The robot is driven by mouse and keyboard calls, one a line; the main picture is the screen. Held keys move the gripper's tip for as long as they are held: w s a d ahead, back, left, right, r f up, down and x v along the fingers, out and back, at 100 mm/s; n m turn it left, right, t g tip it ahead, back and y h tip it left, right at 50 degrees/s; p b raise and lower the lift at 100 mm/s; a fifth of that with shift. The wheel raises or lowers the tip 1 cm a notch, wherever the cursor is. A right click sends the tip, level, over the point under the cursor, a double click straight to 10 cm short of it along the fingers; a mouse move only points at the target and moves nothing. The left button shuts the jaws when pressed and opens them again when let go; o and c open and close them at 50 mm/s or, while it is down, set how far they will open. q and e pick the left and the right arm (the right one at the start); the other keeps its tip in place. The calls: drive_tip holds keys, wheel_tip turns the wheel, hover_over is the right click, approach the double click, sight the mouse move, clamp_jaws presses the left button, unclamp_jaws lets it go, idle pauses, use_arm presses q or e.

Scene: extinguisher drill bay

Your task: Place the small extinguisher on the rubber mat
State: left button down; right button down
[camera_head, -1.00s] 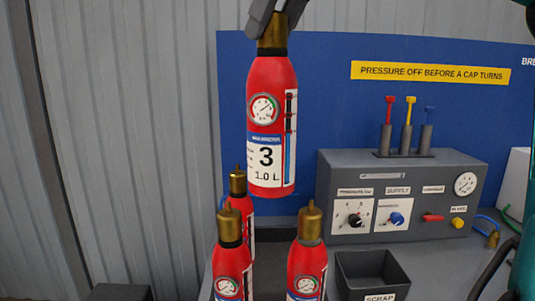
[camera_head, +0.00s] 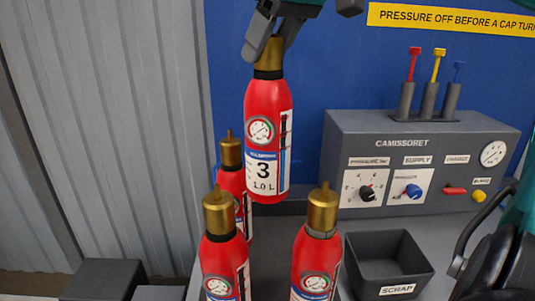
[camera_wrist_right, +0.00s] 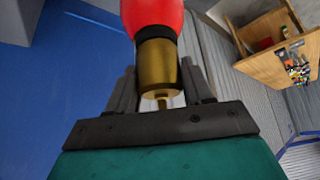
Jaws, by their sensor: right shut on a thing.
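The small extinguisher (camera_head: 267,115), a red bottle with a brass neck, a gauge and a label reading 3 and 1.0 L, hangs upright in the head view. My right gripper (camera_head: 268,42) is shut on its brass neck from above. In the right wrist view the brass neck (camera_wrist_right: 158,65) sits between the fingers, with the red body (camera_wrist_right: 152,14) beyond. Its base overlaps the red bottle behind it in the picture, and I cannot tell how high it hangs. I can make out no rubber mat in either view.
Red bottles stand at back left (camera_head: 231,180), front left (camera_head: 218,250) and front right (camera_head: 317,250) on the grey bench. A dark scrap bin (camera_head: 372,286) is at their right. A grey console (camera_head: 430,150) with knobs and upright levers stands behind.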

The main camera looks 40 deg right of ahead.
drive_tip(key=shift+d, duration=0.1)
drive_tip(key=shift+s+d+r+n+y+p, duration=0.15)
drive_tip(key=shift+s+d+n+y+p, duration=0.15)
drive_tip(key=shift+s+d+n+p, duration=0.25)
drive_tip(key=shift+s+d, duration=0.25)
drive_tip(key=shift+d, duration=0.05)
drive_tip(key=shift+s+d+n+y, duration=0.2)
drive_tip(key=shift+n+y, duration=0.1)
drive_tip(key=shift+n, duration=0.05)
hover_over(286, 164)
drive_tip(key=w+d, duration=0.2)
wheel_tip(286, 164, down, 9)
drive_tip(key=shift+a+r, duration=0.15)
wheel_tip(286, 164, down, 7)
drive_tip(key=b, duration=0.4)
drive_tip(key=shift+r, duration=0.15)
wheel_tip(286, 164, down, 5)
drive_tip(key=b, duration=0.3)
drive_tip(key=shift+r+b, duration=0.1)
drive_tip(key=shift+b, duration=0.3)
drive_tip(key=shift+f, duration=0.25)
drive_tip(key=shift+c, duration=2.3)
unclamp_jaws()
drive_tip(key=shift+s+f, duration=0.1)
